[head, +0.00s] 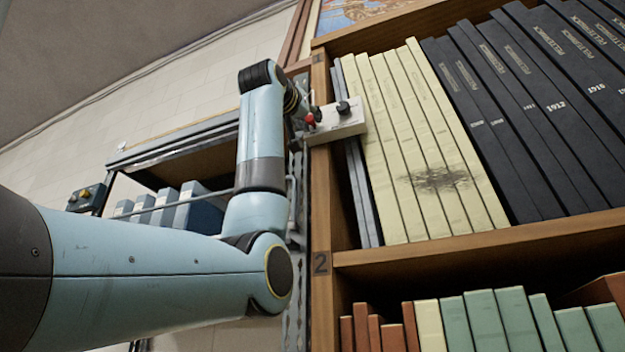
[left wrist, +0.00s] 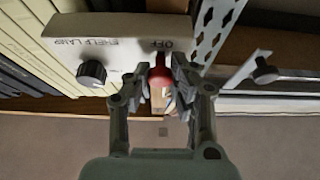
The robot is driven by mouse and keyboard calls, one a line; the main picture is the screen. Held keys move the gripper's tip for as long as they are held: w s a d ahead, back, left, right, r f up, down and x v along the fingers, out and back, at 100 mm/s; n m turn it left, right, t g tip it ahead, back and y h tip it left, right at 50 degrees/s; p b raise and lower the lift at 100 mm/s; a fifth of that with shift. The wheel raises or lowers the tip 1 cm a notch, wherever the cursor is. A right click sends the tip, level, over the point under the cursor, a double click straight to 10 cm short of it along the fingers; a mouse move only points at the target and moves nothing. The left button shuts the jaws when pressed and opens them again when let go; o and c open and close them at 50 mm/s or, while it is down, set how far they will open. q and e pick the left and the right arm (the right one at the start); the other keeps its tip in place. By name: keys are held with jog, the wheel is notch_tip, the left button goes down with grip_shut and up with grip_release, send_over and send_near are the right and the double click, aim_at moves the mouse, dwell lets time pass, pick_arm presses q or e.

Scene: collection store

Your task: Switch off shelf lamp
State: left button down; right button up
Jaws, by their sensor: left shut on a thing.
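A pale switch box (head: 345,124) is fixed at the edge of the wooden bookcase's upper shelf. In the left wrist view the box (left wrist: 120,32) bears the words for shelf lamp and, by the red switch lever, the word OFF. The red lever (left wrist: 160,77) sits between the fingers of my left gripper (left wrist: 160,84), which is shut on it. Its red part also shows in the head view (head: 310,119), beside my left gripper (head: 306,117). A dark round knob (left wrist: 92,73) sits on the same box, apart from the fingers. My right gripper is not in view.
Cream volumes (head: 405,150) and dark volumes (head: 510,110) fill the upper shelf right of the box. Green and brown books (head: 480,320) stand below. A metal rack (head: 180,140) with blue-grey boxes stands behind my left arm. A perforated metal upright (left wrist: 214,25) is close to the lever.

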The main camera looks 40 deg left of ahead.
pick_arm(q)
jog(key=c, duration=1.5)
grip_release()
jog(key=shift+w+f, duration=0.1)
jog(key=shift+f, duration=0.15)
jog(key=o, duration=0.4)
jog(key=shift+r, duration=0.1)
jog(key=v, duration=1.2)
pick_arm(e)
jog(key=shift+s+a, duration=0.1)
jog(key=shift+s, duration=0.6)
